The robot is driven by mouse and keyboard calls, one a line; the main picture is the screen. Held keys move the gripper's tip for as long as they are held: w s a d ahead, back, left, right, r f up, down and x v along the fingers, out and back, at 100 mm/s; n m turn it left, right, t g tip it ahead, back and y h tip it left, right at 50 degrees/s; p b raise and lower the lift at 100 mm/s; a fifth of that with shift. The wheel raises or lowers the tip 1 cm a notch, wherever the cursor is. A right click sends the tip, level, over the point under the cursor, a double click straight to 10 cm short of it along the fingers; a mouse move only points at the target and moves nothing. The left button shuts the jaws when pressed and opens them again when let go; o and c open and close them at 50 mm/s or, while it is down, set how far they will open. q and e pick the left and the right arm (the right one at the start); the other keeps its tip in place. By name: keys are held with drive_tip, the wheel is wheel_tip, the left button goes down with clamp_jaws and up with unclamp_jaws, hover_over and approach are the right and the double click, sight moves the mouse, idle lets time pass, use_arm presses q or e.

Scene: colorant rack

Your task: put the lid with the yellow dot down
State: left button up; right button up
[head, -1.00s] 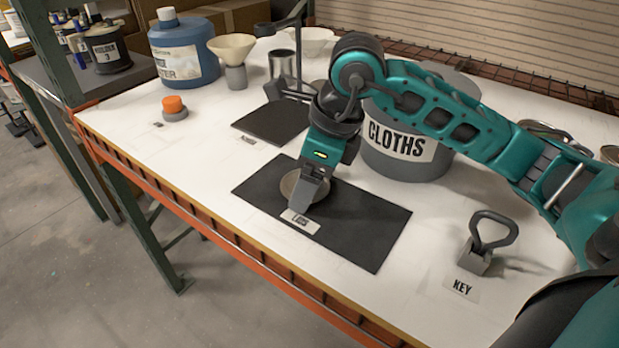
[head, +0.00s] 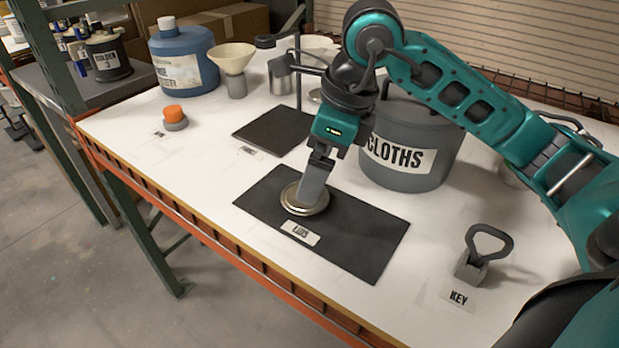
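A round metal lid (head: 291,201) lies on the black mat with the "LIDS" label (head: 360,240), towards its left half. My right gripper (head: 311,196) points down over this lid, and its fingers cover the lid's middle and far side. The fingers overlap in this view, so I cannot tell whether they are open or shut, or whether they touch the lid. No yellow dot shows on the visible part of the lid. My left gripper is not in view.
The grey "CLOTHS" bin (head: 440,165) stands close behind my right gripper. The key (head: 478,257) stands at the right front. A second dark mat (head: 270,131), an orange-capped item (head: 174,117), a funnel (head: 232,60) and a blue jug (head: 185,62) are further left. The mat's right half is clear.

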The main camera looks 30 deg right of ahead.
drive_tip(key=v, duration=0.6)
drive_tip(key=shift+r+p, duration=0.15)
drive_tip(key=shift+p, duration=0.15)
drive_tip(key=shift+d, duration=0.15)
